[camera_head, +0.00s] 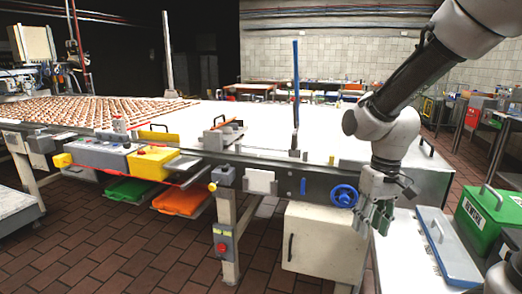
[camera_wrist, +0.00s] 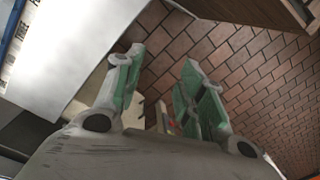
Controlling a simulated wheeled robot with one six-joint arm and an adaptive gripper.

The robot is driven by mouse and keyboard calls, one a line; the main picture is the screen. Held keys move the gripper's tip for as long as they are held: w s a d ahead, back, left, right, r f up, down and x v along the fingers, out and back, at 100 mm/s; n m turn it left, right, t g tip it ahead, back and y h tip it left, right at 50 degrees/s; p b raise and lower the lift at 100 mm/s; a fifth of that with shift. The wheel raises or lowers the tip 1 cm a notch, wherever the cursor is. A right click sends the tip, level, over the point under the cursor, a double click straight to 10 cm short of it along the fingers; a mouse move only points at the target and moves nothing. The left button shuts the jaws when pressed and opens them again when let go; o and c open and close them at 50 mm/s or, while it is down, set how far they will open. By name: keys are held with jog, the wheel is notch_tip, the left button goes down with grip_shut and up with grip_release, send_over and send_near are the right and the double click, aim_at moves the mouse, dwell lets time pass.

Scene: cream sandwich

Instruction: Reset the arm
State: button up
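My arm comes in from the upper right of the head view and bends down. My gripper (camera_head: 376,218) hangs at its end, pointing down beside the conveyor's near right end, above a pale surface. In the wrist view my gripper (camera_wrist: 160,85) shows two fingers with green pads, set apart with a gap between them. Nothing is held between them. The brick floor shows behind the fingers.
A long white conveyor table (camera_head: 260,125) carries rows of cream sandwiches (camera_head: 90,110) at its left. A blue handwheel (camera_head: 344,196) is close left of my gripper. A blue-grey lid (camera_head: 448,245) and a green box (camera_head: 490,220) stand to the right.

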jog(key=s+d+r+m+t, duration=0.2)
jog(key=s+d+r+t, duration=0.3)
jog(key=s+d+r, duration=0.5)
notch_tip(320, 180, up, 3)
jog(key=shift+s+f+h, duration=0.15)
jog(key=shift+s+h, duration=0.25)
jog(key=shift+s, duration=0.05)
